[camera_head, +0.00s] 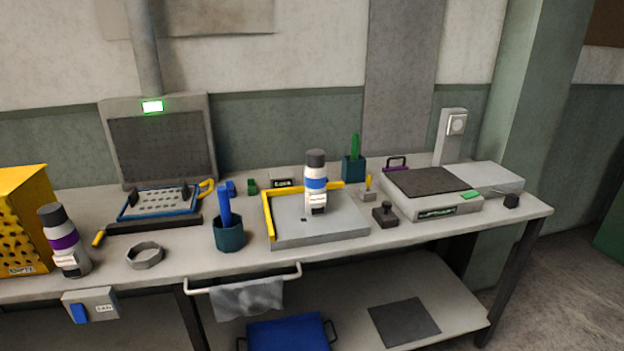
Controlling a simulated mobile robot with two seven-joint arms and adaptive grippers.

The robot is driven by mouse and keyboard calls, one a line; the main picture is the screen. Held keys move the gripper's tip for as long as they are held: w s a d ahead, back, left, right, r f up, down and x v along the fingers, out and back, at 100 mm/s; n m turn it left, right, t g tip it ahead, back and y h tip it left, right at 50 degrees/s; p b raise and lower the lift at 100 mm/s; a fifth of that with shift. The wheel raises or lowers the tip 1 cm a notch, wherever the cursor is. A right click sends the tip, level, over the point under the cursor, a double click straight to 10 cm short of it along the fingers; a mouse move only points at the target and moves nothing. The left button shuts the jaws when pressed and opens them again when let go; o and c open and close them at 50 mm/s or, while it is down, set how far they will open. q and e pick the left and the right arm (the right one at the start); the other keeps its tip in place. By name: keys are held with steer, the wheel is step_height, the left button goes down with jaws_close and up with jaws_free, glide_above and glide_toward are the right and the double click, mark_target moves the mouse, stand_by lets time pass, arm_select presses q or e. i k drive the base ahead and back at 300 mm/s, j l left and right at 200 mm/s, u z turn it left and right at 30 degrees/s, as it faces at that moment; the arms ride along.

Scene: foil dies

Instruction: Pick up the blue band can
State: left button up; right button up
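The blue band can (316,183) stands upright on a grey plate (340,228) with yellow guide rails along its left and back edges. It has a dark grey cap, a white body with a blue band, and dark marks low on its front. A similar can with a purple band (64,242) stands at the left of the bench, near the yellow box. Neither of my grippers is in view.
The yellow box (24,222) stands far left. A dark teal cup with blue tools (229,235) is left of the plate. A black stamp-like tool (385,215) and a flat grey device (432,193) are to its right. A metal ring (145,255) lies front left.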

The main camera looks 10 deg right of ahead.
mark_target(315, 179)
steer(key=i+l, duration=1.1)
steer(key=i, duration=0.2)
